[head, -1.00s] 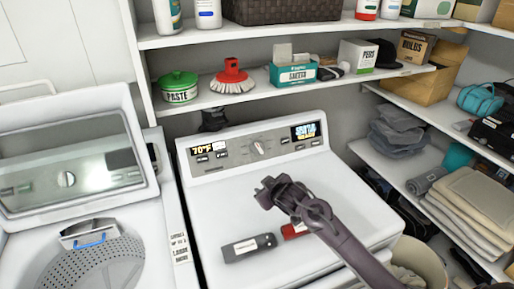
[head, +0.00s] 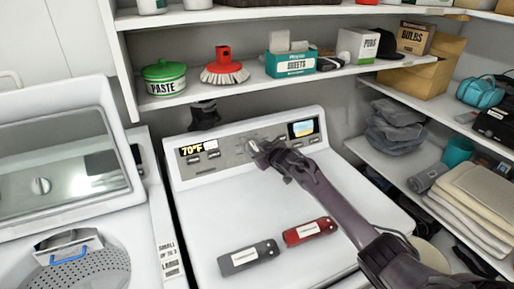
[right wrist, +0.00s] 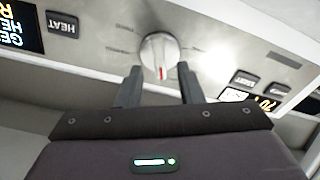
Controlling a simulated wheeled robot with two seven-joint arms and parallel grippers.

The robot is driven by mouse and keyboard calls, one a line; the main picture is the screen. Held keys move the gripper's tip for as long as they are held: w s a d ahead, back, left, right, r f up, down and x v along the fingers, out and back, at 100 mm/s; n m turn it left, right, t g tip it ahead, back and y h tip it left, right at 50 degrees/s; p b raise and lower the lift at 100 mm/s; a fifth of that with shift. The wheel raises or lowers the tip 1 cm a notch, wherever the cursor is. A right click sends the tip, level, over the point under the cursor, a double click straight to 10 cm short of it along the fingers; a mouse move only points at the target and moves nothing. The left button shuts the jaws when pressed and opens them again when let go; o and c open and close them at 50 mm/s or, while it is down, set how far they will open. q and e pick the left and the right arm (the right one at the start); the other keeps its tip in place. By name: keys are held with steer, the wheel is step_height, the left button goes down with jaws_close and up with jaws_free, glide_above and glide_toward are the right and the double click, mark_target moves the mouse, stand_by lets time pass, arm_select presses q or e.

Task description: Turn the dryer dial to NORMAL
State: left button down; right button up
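The dryer (head: 290,210) is a white machine with a silver control panel (head: 215,165) at its back. Its round silver dial (right wrist: 159,52) carries a red mark, which in the right wrist view is on the side toward my gripper. In the head view the dial (head: 252,146) is partly hidden by my gripper. My right gripper (head: 262,155) is at the panel. In the right wrist view its two fingers (right wrist: 158,82) are apart, with the dial just beyond and between their tips. I cannot tell whether they touch it. The labels around the dial are too faint to read.
An open washer (head: 75,225) stands at left. A shelf (head: 290,84) above holds a green paste tin (head: 164,78), a brush (head: 223,70) and a sheets box (head: 290,65).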

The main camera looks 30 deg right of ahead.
mark_target(253, 147)
steer(key=shift+x, duration=1.25)
jaws_close()
